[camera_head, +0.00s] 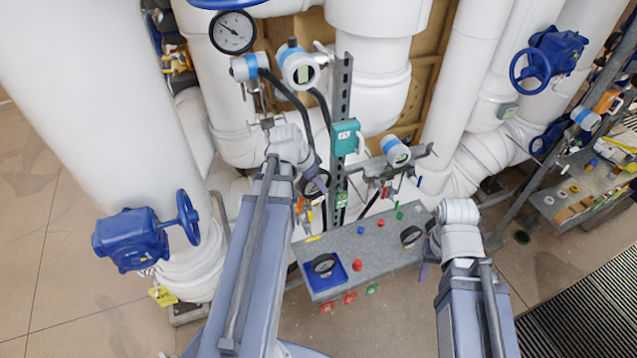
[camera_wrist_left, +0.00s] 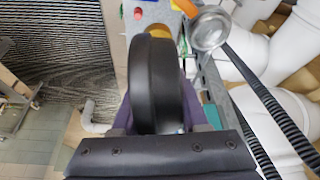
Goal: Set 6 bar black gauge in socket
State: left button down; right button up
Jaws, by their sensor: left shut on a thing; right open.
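My left gripper (camera_head: 313,178) is shut on a black round gauge (camera_head: 318,184), held up behind the grey bench. In the left wrist view, the black gauge (camera_wrist_left: 151,85) is seen edge-on between the purple fingers, with a yellowish part just beyond it. Its dial cannot be read. Another black-rimmed gauge (camera_head: 323,265) lies in a blue tray (camera_head: 333,282) at the bench's left end. A third gauge (camera_head: 411,236) is at the bench's right end, beside my open right gripper (camera_head: 424,268), which is mostly hidden by its wrist. I cannot make out the socket clearly.
The grey bench (camera_head: 375,248) carries small red, green and blue pieces. Transmitters and a teal box (camera_head: 346,137) sit on a perforated upright (camera_head: 341,88) close by. Black hoses (camera_head: 290,95) hang near my left gripper. White pipes stand behind; a blue valve (camera_head: 135,238) is at left.

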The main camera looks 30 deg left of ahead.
pick_arm(q)
jog(key=shift+w+a+f, duration=0.1)
jog(key=shift+w+a, duration=0.35)
jog(key=shift+w, duration=0.15)
jog(key=w+a, duration=0.3)
jog(key=shift+a, duration=0.25)
jog(key=shift+w+a+f, duration=0.2)
jog(key=shift+w+a, duration=0.6)
jog(key=shift+a, duration=0.3)
jog(key=shift+f+b, duration=1.05)
jog(key=shift+b, duration=0.25)
dwell(0.6)
jog(key=shift+f+b, duration=0.25)
jog(key=shift+b, duration=0.05)
dwell(0.4)
jog(key=shift+c, duration=1.7)
grip_release()
